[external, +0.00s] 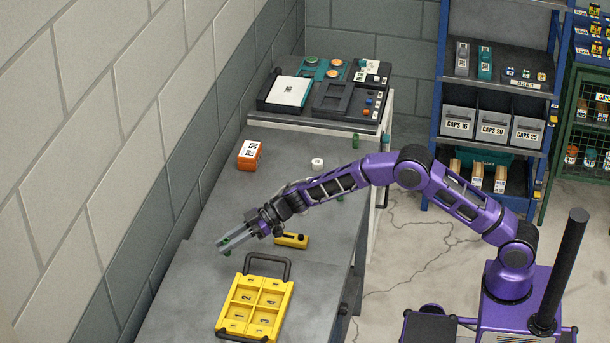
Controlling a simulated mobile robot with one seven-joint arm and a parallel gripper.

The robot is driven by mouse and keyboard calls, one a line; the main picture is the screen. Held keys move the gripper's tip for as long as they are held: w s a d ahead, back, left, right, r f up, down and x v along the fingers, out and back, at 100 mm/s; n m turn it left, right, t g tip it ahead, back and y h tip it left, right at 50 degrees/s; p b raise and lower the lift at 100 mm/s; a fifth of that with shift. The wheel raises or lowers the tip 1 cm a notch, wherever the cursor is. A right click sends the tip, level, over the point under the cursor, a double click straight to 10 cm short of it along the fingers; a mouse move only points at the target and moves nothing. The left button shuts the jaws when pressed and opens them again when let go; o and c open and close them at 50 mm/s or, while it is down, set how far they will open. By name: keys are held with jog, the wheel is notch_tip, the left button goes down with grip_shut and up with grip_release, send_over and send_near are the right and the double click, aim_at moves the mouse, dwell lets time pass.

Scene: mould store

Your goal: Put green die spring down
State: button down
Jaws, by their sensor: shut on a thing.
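My gripper (226,243) is shut on the green die spring (227,252), a small piece of which shows at the fingertips. The fingers hide most of the spring. My gripper is over the grey bench top (190,300), up and left of a yellow tray (222,325) with numbered compartments and dark handles. I cannot tell whether the spring touches the bench. Another small green cylinder (355,140) stands at the right edge of the bench, near the back.
A yellow block (291,240) with a dark spot lies right of my gripper. An orange labelled box (248,156) and a white round piece (317,163) are farther back. A cabinet with dark trays (288,110) closes the far end. Bare bench lies left of the yellow tray.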

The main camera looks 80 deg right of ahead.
aim_at(228, 254)
jog(key=shift+f, duration=1.55)
jog(key=shift+f, duration=0.15)
jog(key=c, duration=0.7)
grip_release()
jog(key=shift+c, duration=0.2)
jog(key=shift+d+r, duration=0.1)
jog(key=shift+r, duration=0.15)
jog(key=v, duration=1.1)
jog(key=shift+s+d, duration=0.2)
jog(key=shift+s, duration=0.15)
jog(key=shift+r, duration=0.15)
